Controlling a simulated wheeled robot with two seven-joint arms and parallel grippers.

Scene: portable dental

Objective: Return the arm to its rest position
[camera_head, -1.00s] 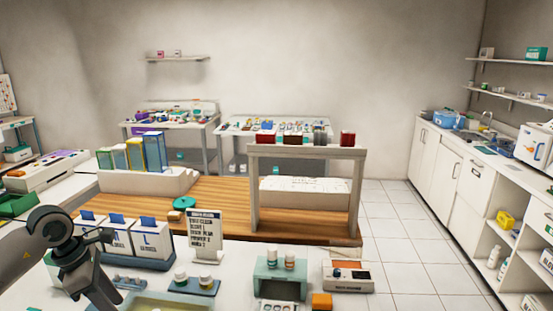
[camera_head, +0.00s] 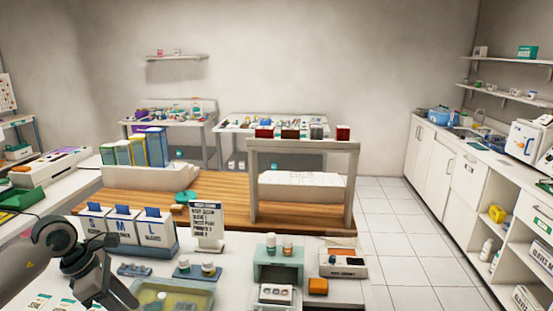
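My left arm comes in at the lower left of the head view, over the front of the white table (camera_head: 235,262). Dark finger-like parts of my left gripper (camera_head: 122,298) point down near the bottom edge, beside a tray with a yellowish inside (camera_head: 165,297). I cannot tell whether the gripper is open or shut, and nothing is clearly seen in it. My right arm and gripper are not in view.
Glove boxes (camera_head: 122,228) marked with letters stand just behind my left arm. A printed sign (camera_head: 206,226), small bottles (camera_head: 208,268), a green stand (camera_head: 278,260) and an orange block (camera_head: 318,286) stand to the right. A white shelf frame (camera_head: 353,190) rises behind. Floor at right is clear.

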